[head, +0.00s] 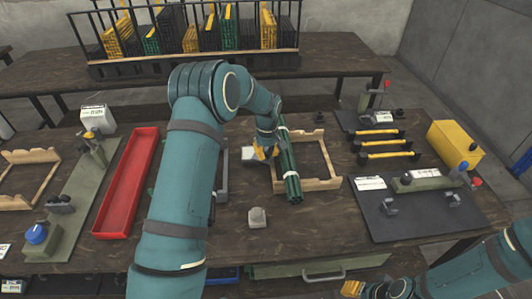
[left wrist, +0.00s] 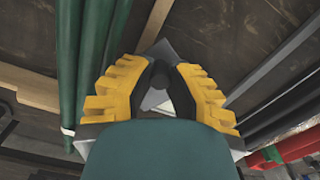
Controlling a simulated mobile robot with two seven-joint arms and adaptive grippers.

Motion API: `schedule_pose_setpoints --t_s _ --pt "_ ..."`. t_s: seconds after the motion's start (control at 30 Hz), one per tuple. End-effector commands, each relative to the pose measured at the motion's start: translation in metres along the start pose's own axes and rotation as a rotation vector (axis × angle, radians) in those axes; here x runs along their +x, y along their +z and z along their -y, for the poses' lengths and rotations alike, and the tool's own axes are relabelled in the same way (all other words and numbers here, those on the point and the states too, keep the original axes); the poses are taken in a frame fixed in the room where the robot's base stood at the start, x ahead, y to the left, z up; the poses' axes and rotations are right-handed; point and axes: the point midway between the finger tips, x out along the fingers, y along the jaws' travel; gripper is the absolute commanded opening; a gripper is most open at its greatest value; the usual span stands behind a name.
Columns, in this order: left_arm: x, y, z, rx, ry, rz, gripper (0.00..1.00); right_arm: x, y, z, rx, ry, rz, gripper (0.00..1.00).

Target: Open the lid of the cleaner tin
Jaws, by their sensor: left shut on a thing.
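A white patch (left wrist: 155,98) shows between the fingers. The fingers hide much of the tin, so I cannot tell how far the lid is raised. My right gripper (head: 352,288) is at the bottom edge, partly cut off.
Green rods (head: 290,160) lie across a wooden frame (head: 322,184) close to my left gripper. A red tray (head: 127,182) is at left. A dark mat (head: 420,225) with a press and a yellow box (head: 455,146) are at right. A small grey block (head: 258,217) stands in front.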

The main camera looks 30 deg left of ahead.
Motion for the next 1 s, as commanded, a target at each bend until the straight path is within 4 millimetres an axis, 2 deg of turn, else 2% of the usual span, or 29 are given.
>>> schedule_pose_setpoints --t_s 0.27,0.3,0.4,0.87,1.0 --pt "0.001 0.001 0.0 0.001 -0.001 0.002 0.0 0.0 0.0 0.0 0.0 0.0 0.0 0.47" --pt "0.001 0.001 0.0 0.001 -0.001 0.002 0.22 0.0 0.0 0.0 0.0 0.0 0.0 0.47" --pt "0.001 0.001 0.0 0.001 -0.001 0.001 0.52 0.0 0.0 0.0 0.0 0.0 0.0 0.47" --pt "-0.001 0.001 -0.002 0.003 0.004 -0.001 0.52 0.0 0.0 0.0 0.0 0.0 0.0 0.47" --pt "-0.011 0.0 -0.003 0.003 0.006 -0.002 0.52 0.0 0.0 0.0 0.0 0.0 0.0 0.47"
